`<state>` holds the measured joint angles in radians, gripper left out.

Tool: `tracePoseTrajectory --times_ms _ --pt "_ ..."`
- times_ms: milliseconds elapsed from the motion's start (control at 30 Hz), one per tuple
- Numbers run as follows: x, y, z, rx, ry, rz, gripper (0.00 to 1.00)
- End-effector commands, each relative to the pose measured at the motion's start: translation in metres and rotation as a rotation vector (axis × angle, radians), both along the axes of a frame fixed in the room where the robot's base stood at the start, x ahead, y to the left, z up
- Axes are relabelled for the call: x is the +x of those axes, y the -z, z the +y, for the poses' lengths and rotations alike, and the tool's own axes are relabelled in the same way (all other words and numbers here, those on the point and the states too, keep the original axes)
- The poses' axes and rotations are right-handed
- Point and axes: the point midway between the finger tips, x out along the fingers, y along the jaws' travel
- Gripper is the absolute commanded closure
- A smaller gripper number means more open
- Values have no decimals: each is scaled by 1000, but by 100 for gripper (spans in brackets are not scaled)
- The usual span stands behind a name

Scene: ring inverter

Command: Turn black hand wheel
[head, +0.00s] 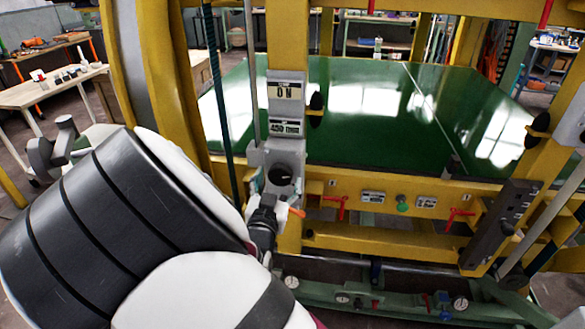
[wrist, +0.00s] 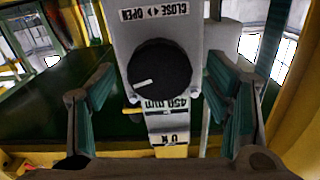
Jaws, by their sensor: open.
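The black hand wheel (head: 279,176) is a round black knob on a grey panel of the yellow post, in the head view. In the wrist view the wheel (wrist: 160,79) sits near the centre, with a white mark at its lower left. The label "CLOSE OPEN" shows upside down above it. My gripper (head: 264,212) is just below the wheel in the head view. In the wrist view my gripper (wrist: 160,90) is open, with one finger on each side of the wheel and visible gaps to it. Nothing is held.
Plates reading "ON" (head: 285,91) and "450 mm" (head: 287,128) are above the wheel in the head view. A large green surface (head: 360,110) lies behind. A dark vertical rod stands left of the post.

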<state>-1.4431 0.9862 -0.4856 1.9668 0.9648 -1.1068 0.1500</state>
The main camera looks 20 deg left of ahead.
Motion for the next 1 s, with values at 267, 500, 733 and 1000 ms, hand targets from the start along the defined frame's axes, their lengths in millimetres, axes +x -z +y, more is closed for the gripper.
tracePoseTrajectory --times_ms 267,500,733,1000 --pt "20 0 5 0 -1 0 29" --pt "21 0 5 0 0 1 29" --pt "21 0 5 0 0 0 74" --pt "21 0 5 11 1 3 77"
